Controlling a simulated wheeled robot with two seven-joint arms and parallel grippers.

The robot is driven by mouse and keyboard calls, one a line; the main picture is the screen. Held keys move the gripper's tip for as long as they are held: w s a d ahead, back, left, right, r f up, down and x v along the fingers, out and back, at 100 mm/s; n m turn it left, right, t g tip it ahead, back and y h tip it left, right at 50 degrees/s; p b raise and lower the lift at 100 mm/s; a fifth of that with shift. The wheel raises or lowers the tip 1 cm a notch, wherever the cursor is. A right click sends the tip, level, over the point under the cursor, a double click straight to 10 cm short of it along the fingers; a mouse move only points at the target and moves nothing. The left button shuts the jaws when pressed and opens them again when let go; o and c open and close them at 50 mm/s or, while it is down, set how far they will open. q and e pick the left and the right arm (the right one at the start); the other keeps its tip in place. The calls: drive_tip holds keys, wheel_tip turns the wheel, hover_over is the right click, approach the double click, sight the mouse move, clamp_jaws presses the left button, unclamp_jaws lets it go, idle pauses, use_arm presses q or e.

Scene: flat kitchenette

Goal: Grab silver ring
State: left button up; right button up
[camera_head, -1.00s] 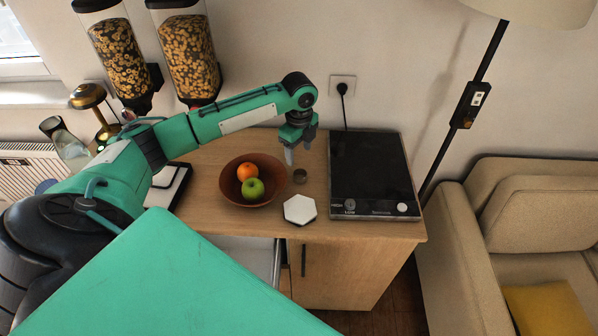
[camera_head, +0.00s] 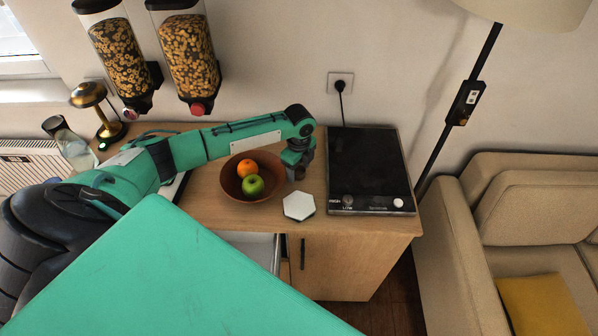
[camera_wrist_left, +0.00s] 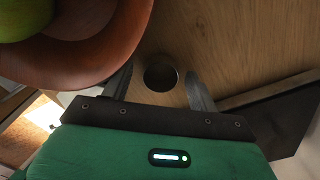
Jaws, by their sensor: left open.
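The silver ring (camera_wrist_left: 160,74) shows in the left wrist view as a small round dark-centred piece with a thin grey rim on the wooden counter. It lies between the two fingers of my left gripper, with a gap on each side. In the head view my left gripper (camera_head: 297,172) points down at the counter, just right of the fruit bowl, and covers the ring's spot. Its fingers are open and hold nothing. My right gripper is not in view.
A brown bowl (camera_head: 233,191) with an orange and a green apple stands close left of the gripper. A white hexagonal piece (camera_head: 299,206) lies in front. A black hotplate (camera_head: 369,168) is to the right. Cereal dispensers (camera_head: 187,52) hang on the wall behind.

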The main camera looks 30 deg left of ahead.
use_arm(q)
drive_tip(key=c, duration=1.1)
drive_tip(key=shift+o, duration=0.2)
drive_tip(key=shift+r, duration=0.15)
